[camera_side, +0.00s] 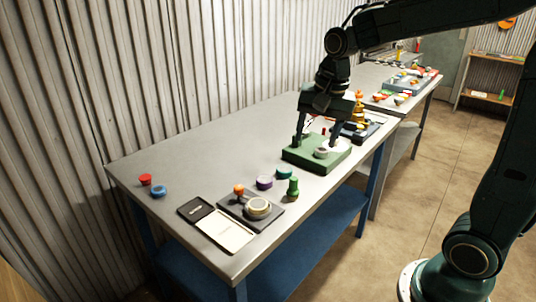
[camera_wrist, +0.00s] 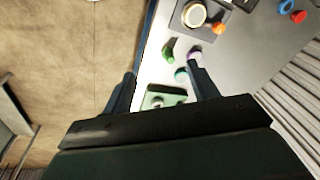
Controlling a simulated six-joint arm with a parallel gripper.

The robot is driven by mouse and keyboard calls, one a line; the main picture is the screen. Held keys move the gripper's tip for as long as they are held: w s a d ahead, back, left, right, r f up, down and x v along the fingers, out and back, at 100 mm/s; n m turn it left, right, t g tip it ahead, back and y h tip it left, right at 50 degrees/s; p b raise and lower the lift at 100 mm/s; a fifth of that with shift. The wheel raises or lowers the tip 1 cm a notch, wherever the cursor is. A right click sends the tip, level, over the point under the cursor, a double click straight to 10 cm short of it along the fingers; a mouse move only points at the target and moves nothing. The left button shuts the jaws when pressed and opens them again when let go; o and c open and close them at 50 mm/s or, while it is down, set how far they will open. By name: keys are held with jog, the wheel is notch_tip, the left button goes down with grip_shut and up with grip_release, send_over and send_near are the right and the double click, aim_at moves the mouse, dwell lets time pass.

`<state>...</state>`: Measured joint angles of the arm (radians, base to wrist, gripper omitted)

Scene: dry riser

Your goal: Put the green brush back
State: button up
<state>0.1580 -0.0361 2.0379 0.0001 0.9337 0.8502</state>
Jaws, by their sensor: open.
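A green upright piece with a rounded top, which looks like the green brush (camera_side: 293,188), stands on the grey table near its front edge. It also shows in the wrist view (camera_wrist: 168,51). My gripper (camera_side: 317,142) is open, with its fingers pointing down over a green block (camera_side: 302,158). Nothing shows held between the fingers. The green block carries a pale round part and shows between the fingers in the wrist view (camera_wrist: 173,97). I cannot tell whether the fingertips touch it.
A teal disc (camera_side: 284,173) and a purple ring (camera_side: 264,182) lie beside the green piece. A dark tray (camera_side: 233,205) holds a pale round part and an orange knob. The table's back middle is clear.

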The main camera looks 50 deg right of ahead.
jog(key=s+a+r+n+t, duration=0.1)
jog(key=s+a+n, duration=0.1)
jog(key=s+n, duration=0.3)
jog(key=s+a+n+t, duration=0.2)
jog(key=s+n, duration=0.4)
jog(key=s, duration=0.6)
jog(key=shift+a+r+n, duration=0.3)
jog(key=shift+a+r, duration=0.05)
jog(key=shift+a, duration=0.45)
